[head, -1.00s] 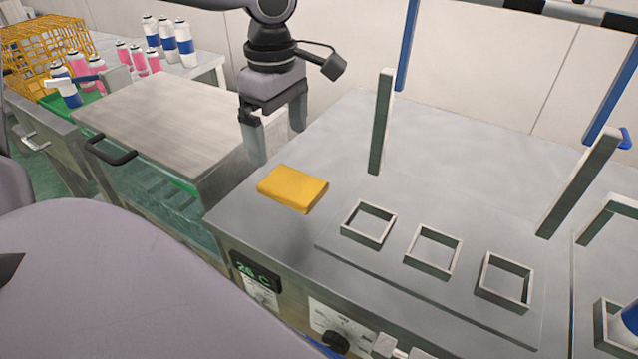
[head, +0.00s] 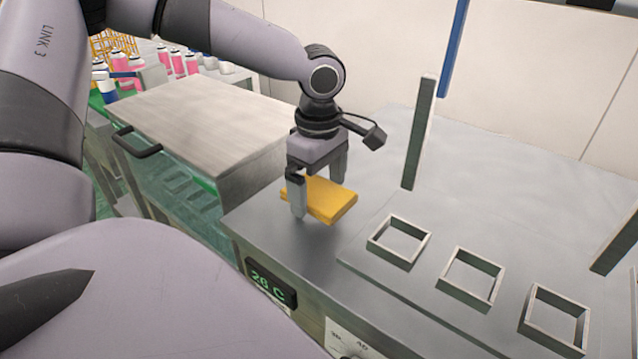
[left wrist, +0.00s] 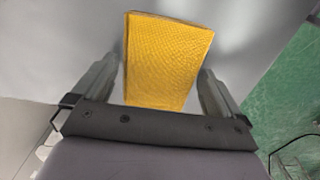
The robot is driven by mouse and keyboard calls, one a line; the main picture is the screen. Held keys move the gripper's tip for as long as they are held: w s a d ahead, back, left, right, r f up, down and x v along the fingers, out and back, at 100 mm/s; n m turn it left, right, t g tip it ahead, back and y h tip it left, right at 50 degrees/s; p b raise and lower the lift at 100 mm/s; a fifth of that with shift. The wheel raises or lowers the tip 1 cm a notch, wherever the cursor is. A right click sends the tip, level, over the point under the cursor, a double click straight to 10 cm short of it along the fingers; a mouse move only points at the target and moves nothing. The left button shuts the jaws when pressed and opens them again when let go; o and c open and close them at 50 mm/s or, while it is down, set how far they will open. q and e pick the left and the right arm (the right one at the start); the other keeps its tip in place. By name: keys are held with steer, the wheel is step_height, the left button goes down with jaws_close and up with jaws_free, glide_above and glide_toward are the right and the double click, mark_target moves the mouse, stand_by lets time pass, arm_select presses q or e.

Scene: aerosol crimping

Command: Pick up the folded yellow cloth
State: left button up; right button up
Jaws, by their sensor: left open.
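The folded yellow cloth (head: 326,200) lies flat on the grey metal worktop (head: 285,235), near its left front corner. My left gripper (head: 318,200) is over the cloth, pointing down, with its fingers apart. In the head view one finger is at the cloth's near left side and the other at its far side. In the left wrist view the cloth (left wrist: 165,60) lies between the two open fingers, with a small gap at each side. Whether the fingertips touch the worktop is unclear. My right gripper is not in view.
Several square metal frames (head: 398,240) sit on a raised plate to the right of the cloth. A metal post (head: 418,135) stands behind them. A lidded box with a black handle (head: 135,142) is at left, with pink and white cans (head: 178,62) beyond.

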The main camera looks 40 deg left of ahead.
mark_target(319, 190)
arm_select(q)
steer(key=c, duration=0.8)
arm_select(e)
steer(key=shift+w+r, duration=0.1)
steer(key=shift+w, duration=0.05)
arm_select(q)
steer(key=shift+c, duration=0.2)
steer(key=shift+r, duration=0.1)
step_height(319, 190, up, 20)
steer(key=p, duration=0.3)
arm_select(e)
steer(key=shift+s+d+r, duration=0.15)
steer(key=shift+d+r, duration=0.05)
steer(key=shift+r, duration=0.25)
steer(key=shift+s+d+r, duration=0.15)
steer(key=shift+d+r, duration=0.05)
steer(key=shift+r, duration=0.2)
arm_select(q)
steer(key=shift+p, duration=0.3)
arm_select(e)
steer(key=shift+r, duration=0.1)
